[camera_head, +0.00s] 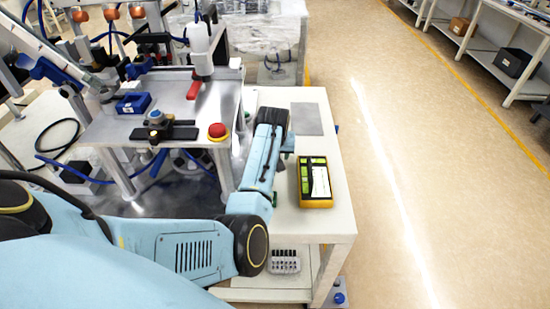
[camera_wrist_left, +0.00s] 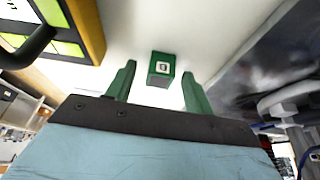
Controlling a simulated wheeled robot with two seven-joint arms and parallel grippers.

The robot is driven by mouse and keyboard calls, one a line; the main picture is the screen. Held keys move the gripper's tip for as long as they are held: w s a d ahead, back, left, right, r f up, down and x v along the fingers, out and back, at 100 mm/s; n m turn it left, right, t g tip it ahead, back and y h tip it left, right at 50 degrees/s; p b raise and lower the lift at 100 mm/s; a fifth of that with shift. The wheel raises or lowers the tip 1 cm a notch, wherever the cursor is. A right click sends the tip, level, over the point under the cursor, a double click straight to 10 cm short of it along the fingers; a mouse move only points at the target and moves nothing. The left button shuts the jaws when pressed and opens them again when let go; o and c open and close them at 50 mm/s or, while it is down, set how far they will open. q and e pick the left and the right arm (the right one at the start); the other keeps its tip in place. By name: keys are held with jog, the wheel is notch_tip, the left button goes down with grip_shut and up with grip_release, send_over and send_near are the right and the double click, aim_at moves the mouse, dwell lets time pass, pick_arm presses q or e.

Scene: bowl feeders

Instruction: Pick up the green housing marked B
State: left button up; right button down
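The green housing (camera_wrist_left: 161,70) is a small green block with a white square label on its near face. The mark on the label is too small to read surely. It stands on the pale tabletop in the left wrist view. My left gripper (camera_wrist_left: 158,74) has its two green fingers apart, one on each side of the housing in the picture, with gaps showing. In the head view the left wrist (camera_head: 266,150) reaches over the table and hides the housing and the fingertips. My right gripper is not in view.
A yellow tray (camera_head: 317,204) with green and white contents lies right of my left arm; its edge shows in the left wrist view (camera_wrist_left: 91,30). A grey plate (camera_head: 308,119) lies behind it. A metal station with a red button (camera_head: 218,131) stands to the left.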

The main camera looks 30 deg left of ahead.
pick_arm(q)
jog(key=c, duration=1)
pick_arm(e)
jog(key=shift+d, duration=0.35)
pick_arm(q)
jog(key=shift+r, duration=0.1)
